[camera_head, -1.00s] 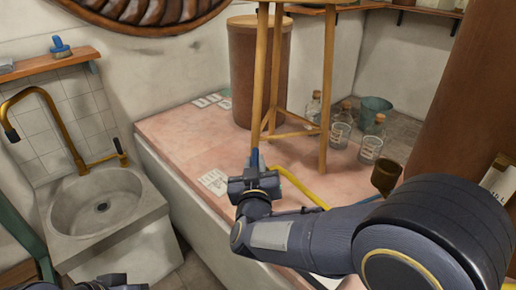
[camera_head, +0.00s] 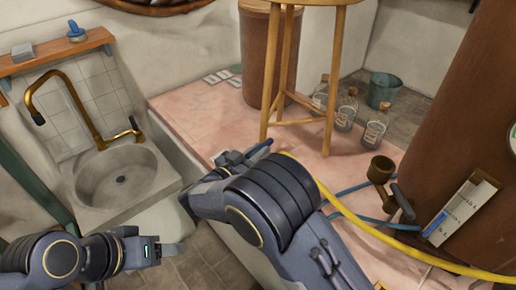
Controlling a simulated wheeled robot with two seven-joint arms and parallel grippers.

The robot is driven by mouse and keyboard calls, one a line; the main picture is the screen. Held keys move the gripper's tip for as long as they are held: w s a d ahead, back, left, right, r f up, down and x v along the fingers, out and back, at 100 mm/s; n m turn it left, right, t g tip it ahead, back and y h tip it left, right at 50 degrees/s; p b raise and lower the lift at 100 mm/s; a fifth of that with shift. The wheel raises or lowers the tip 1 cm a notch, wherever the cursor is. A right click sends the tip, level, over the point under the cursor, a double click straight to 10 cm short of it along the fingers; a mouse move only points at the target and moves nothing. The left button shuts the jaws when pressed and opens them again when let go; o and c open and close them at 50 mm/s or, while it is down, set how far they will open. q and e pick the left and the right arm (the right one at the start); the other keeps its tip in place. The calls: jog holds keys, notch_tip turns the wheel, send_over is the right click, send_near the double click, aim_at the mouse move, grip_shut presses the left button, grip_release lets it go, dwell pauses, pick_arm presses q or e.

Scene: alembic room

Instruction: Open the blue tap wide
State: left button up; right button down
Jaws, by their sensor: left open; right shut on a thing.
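My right gripper (camera_head: 240,160) is shut on a slim blue rod-like piece (camera_head: 261,146), near the foot of the stool's left leg. I cannot tell whether this piece is the blue tap's handle; the arm hides what lies behind it. A dark lever (camera_head: 403,203) sits low on the big brown cylinder at the right, beside a brass cup-shaped fitting (camera_head: 380,169), with a blue hose (camera_head: 350,189) running near it. I cannot tell whether this is the blue tap. My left gripper (camera_head: 168,251) is open and empty, below the sink's front edge.
A stone sink (camera_head: 120,211) with a brass faucet (camera_head: 70,92) stands at the left. A wooden stool (camera_head: 328,105) stands on the pink tiled ledge, with glass bottles (camera_head: 376,130) and a teal bucket (camera_head: 383,91) behind. A yellow hose (camera_head: 345,209) crosses behind my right arm.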

jog(key=shift+r, duration=0.1)
dwell(0.4)
jog(key=c, duration=1.3)
grip_release()
jog(key=shift+w+d, duration=0.1)
jog(key=shift+c, duration=0.2)
jog(key=v, duration=0.8)
jog(key=shift+w, duration=0.15)
